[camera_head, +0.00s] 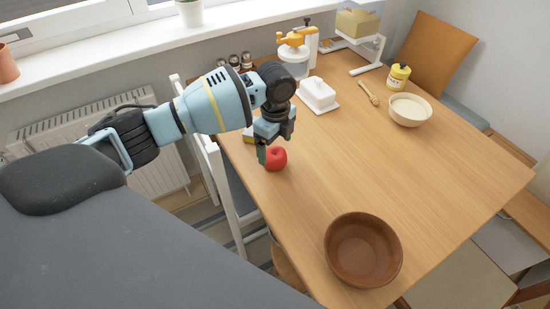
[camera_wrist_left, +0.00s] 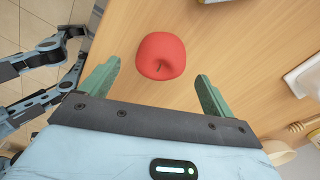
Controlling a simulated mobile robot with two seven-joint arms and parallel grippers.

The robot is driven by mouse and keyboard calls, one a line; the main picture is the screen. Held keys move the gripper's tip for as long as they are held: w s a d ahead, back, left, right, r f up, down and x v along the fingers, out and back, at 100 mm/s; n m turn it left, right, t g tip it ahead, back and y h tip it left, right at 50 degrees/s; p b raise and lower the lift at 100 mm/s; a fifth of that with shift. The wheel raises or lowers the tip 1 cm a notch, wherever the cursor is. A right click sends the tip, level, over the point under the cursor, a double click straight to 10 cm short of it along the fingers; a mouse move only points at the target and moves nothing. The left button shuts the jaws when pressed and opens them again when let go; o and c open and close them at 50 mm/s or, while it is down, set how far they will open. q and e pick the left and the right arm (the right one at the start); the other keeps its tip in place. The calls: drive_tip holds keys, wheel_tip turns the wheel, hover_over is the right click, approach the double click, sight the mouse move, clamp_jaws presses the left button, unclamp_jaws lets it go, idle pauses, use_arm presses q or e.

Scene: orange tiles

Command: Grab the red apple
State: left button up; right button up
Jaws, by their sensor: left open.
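A red apple (camera_head: 275,159) sits on the wooden table (camera_head: 400,180) near its left edge in the head view. My left gripper (camera_head: 268,152) is right at the apple and partly overlaps it there. In the left wrist view the apple (camera_wrist_left: 161,56) lies just beyond and between the two green fingertips of my left gripper (camera_wrist_left: 156,78). The fingers are spread wide with nothing between them, and the apple looks untouched. My right gripper is not in either view.
A brown wooden bowl (camera_head: 363,250) stands at the front of the table. A white butter dish (camera_head: 318,95), a cream bowl (camera_head: 410,109) and a yellow jar (camera_head: 398,77) stand farther back. A white chair (camera_head: 222,185) stands at the left edge. The table's middle is clear.

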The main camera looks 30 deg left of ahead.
sight(275, 153)
use_arm(q)
drive_tip(key=shift+a+f, duration=0.15)
drive_tip(key=shift+f, duration=2.4)
drive_tip(key=shift+c, duration=0.5)
drive_tip(key=c, duration=1)
drive_tip(key=shift+r, duration=0.15)
drive_tip(key=shift+w+r, duration=0.1)
drive_tip(key=shift+r, duration=0.4)
wheel_tip(275, 153, up, 2)
drive_tip(key=shift+r, duration=0.2)
drive_tip(key=shift+c, duration=0.2)
drive_tip(key=s+a+r+p, duration=0.1)
drive_tip(key=s+a, duration=0.1)
drive_tip(key=s, duration=1.4)
drive_tip(key=shift+r+p, duration=0.2)
drive_tip(key=shift+p, duration=0.15)
